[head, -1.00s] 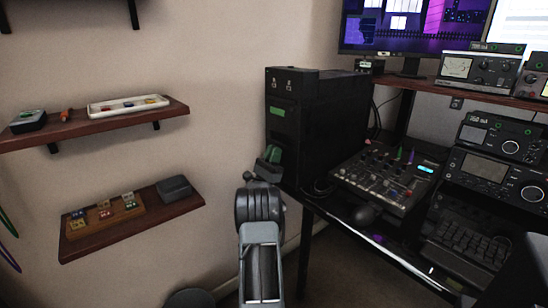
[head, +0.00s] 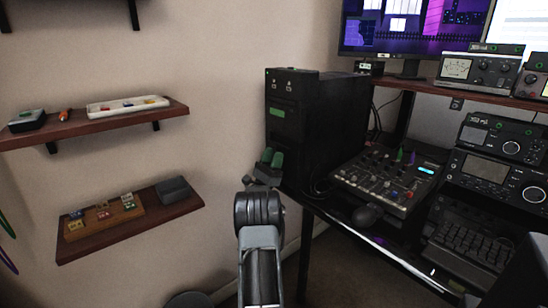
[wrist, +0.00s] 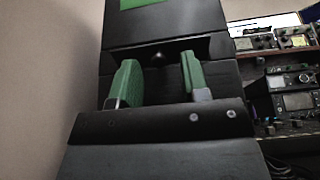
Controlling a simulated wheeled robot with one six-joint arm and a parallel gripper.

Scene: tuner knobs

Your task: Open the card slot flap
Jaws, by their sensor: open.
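The black tower case (head: 310,135) stands on the desk, and a green label (head: 278,113) is on its front. My gripper (head: 272,158) has green fingers and is in front of the case's lower front. In the wrist view my gripper (wrist: 157,82) is open, with one finger on each side of a small dark round knob (wrist: 158,57). The knob sits in a dark recessed area, which appears to be the card slot flap. I cannot tell whether the fingers touch anything, and the flap's edges are hard to make out. Nothing shows between the fingertips except the knob beyond.
A mixer panel (head: 390,180) and radio units (head: 485,178) stand right of the case on the desk. Wall shelves on the left hold a white tray (head: 128,106) and a wooden block board (head: 105,217). The wall beside the case is bare.

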